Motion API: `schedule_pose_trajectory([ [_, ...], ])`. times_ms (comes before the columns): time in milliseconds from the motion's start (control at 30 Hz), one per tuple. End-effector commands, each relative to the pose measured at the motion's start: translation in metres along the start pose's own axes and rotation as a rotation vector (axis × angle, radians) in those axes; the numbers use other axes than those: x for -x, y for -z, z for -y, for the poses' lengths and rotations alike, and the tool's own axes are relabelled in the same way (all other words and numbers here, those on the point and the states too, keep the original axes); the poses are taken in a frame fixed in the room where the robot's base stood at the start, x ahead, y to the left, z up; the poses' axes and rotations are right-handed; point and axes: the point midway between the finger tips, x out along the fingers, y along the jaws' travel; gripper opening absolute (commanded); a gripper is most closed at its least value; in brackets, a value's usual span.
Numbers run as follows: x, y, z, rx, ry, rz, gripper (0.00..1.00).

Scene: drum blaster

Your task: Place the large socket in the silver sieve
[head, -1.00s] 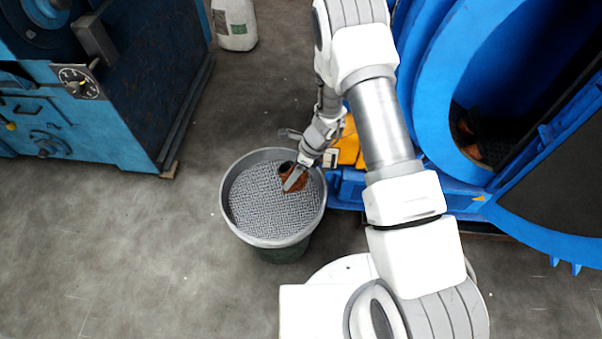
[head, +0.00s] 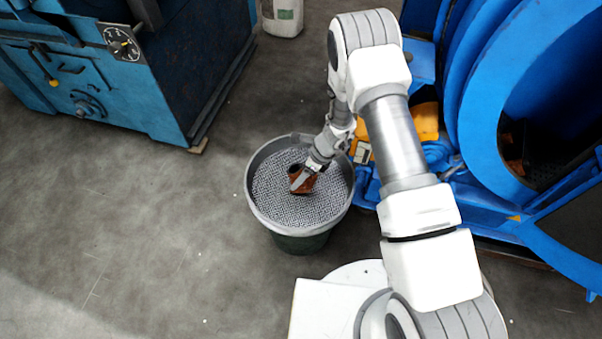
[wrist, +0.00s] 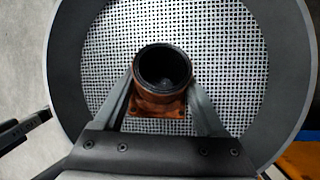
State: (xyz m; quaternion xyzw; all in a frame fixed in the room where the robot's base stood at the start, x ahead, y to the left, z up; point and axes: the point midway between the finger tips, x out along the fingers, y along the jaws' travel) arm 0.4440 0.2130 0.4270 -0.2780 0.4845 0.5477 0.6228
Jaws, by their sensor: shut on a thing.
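The large socket is a rusty orange-brown piece with a round, dark opening and a square flange (wrist: 158,103); it also shows in the head view (head: 304,184). My gripper (wrist: 158,100) is shut on it, with one finger on each side. The silver sieve (head: 275,205) is a round grey mesh with a wide rim, on top of a dark green bucket. In the wrist view the sieve's mesh (wrist: 225,50) lies behind the socket. The socket is over the mesh, inside the rim; I cannot tell whether it touches the mesh.
A blue machine with a dial (head: 122,42) stands at the upper left. A large blue drum machine (head: 485,110) is at the right, close to the sieve. A white container (head: 283,18) stands at the top. The grey floor at the left is clear.

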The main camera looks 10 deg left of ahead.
Motion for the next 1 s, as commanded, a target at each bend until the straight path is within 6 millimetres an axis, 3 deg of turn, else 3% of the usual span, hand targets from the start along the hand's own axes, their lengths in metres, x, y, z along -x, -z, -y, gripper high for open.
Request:
schedule_pose_trajectory([
  [233, -0.001, -0.001, 0.001, 0.002, 0.001, 0.003, 0.0],
  [267, -0.002, 0.001, 0.0, 0.001, 0.0, 0.0, 0.76],
  [400, -0.001, 0.0, 0.0, 0.001, 0.0, 0.0, 1.0],
  [733, 0.004, -0.002, 0.0, 0.001, 0.0, 0.0, 1.0],
  [1000, 0.058, -0.003, 0.0, 0.0, 0.002, 0.002, 1.0],
])
